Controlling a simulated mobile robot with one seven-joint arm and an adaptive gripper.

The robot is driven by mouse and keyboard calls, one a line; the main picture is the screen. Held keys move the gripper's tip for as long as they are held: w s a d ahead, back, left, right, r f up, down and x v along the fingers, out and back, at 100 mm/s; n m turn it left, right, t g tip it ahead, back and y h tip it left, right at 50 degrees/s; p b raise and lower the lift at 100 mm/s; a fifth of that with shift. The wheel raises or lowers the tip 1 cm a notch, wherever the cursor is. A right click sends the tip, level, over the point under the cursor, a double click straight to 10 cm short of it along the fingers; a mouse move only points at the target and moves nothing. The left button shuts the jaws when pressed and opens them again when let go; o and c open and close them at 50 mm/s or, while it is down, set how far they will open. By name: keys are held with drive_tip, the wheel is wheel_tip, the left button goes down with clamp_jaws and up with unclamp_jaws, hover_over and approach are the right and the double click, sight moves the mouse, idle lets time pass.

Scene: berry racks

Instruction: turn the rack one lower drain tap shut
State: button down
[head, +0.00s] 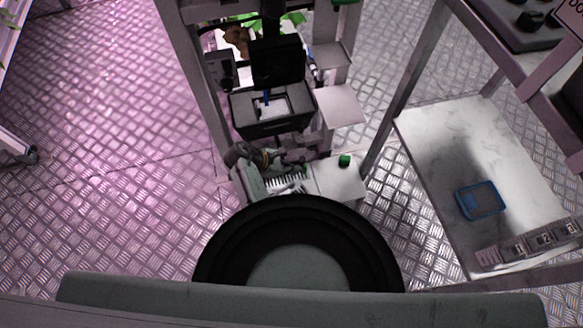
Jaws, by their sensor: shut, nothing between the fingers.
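I cannot make out a drain tap with certainty. The rack (197,75) stands at top centre, with pale uprights and green leaves (293,19) at its top. A small green knob-like piece (344,160) sits on a pale plate (338,182) low by the rack; I cannot tell whether it is a tap. A black open box (264,127) with a raised dark lid and a small blue part inside is in front of the rack. My gripper cannot be picked out in this view.
Grey items and a white comb-like piece (287,184) crowd the space below the box. To the right, a marble-like low shelf (427,125) holds a blue-rimmed tray (481,199). A dark tray (500,25) lies above it. The patterned metal floor (110,170) at left is clear.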

drive_tip(key=shift+r, duration=0.1)
drive_tip(key=shift+d+r+y+p, duration=0.1)
drive_tip(key=shift+y+p, duration=0.2)
drive_tip(key=shift+p, duration=0.5)
